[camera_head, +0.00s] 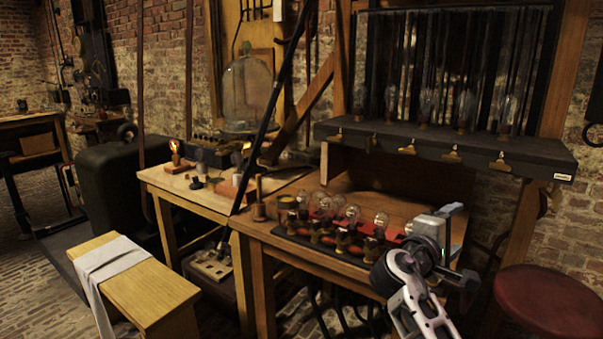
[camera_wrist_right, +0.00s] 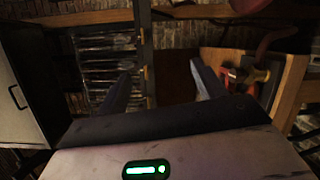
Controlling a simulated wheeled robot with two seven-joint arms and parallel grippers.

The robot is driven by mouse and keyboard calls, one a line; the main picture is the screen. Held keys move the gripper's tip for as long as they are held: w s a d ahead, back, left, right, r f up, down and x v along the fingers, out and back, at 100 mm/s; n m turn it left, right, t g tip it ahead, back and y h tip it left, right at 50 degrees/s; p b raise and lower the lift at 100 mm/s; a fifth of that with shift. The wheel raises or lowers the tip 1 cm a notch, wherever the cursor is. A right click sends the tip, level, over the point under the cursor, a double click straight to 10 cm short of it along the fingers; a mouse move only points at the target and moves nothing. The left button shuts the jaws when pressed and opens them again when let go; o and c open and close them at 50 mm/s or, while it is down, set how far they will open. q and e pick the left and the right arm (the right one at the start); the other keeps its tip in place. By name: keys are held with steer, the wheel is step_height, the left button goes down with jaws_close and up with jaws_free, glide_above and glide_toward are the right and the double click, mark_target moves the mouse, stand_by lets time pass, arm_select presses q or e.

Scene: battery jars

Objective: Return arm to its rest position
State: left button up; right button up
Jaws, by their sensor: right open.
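My right arm comes into the head view from the bottom right. Its gripper (camera_head: 460,244) is at the right end of the front workbench (camera_head: 290,247), beside the dark rack of glass bulbs (camera_head: 338,214). In the right wrist view the two dark fingers of this gripper (camera_wrist_right: 163,86) stand wide apart, with nothing between them. Whether the arm touches the bench edge cannot be told. My left gripper is not in view.
A dark shelf (camera_head: 455,150) with glass bulbs and brass clips overhangs the bench. A red round stool (camera_head: 550,301) stands at the lower right. A wooden stool with a pale cloth (camera_head: 112,258) stands at the lower left. A glass bell jar (camera_head: 247,92) stands at the back.

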steer(key=s+d+f+m+g+h, duration=0.1)
steer(key=s+d+g+h, duration=0.15)
steer(key=d, duration=0.85)
steer(key=s+d+m+g+h, duration=0.2)
steer(key=s+d+g, duration=0.15)
steer(key=d, duration=0.75)
steer(key=w+a+f+t+y, duration=0.5)
steer(key=w+a+t+y, duration=0.15)
steer(key=w+y, duration=0.25)
steer(key=w+a+m+t+y, duration=0.45)
steer(key=a+y, duration=0.35)
steer(key=a, duration=0.2)
steer(key=s+a+f+n+g+y, duration=0.1)
steer(key=s+a+f+g, duration=0.1)
steer(key=s+a+f, duration=0.55)
steer(key=s+a+f+g+y, duration=0.15)
steer(key=s+a+f, duration=0.25)
steer(key=s+f, duration=0.7)
steer(key=s+a+f+g+y, duration=0.1)
steer(key=s+a, duration=0.3)
steer(key=s, duration=0.6)
steer(key=s+a+f+g+y, duration=0.1)
steer(key=s+a+f, duration=0.3)
steer(key=s, duration=0.6)
steer(key=shift+f+m+g, duration=0.25)
steer(key=shift+m+g, duration=0.1)
